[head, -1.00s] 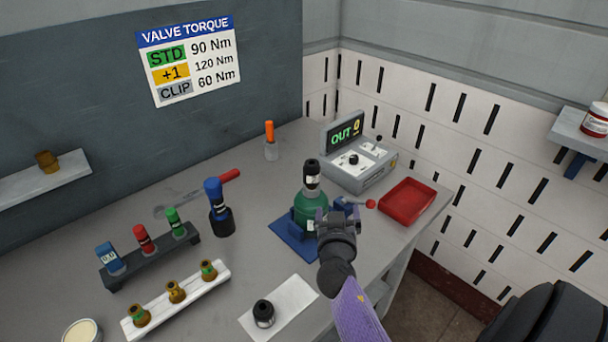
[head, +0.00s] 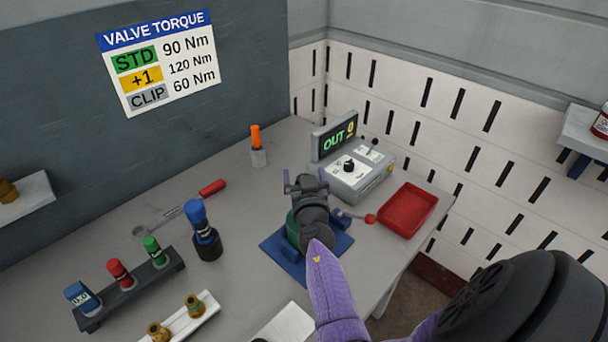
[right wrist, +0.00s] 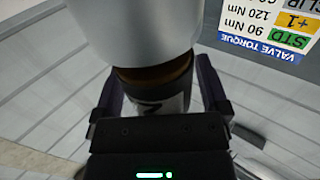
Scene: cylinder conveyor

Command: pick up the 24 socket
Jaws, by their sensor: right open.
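A green cylinder (head: 291,228) stands upright on a blue base (head: 272,252), mostly hidden behind my right gripper (head: 307,183). The right gripper is open at the cylinder's top. In the right wrist view a dark piece with a pale label (right wrist: 165,92) lies between the open fingers, next to a large grey-white body (right wrist: 135,30); I cannot tell whether the fingers touch it. The label's number is not readable. A rack (head: 128,297) at the left holds blue (head: 82,298), red (head: 119,273) and green (head: 154,250) pieces. I cannot tell which piece is marked 24. My left gripper is not in view.
A console reading OUT (head: 352,178) and a red tray (head: 408,208) stand right of the cylinder. A blue-topped tool (head: 203,232) stands in a black holder to the left. A white strip (head: 205,312) holds brass fittings.

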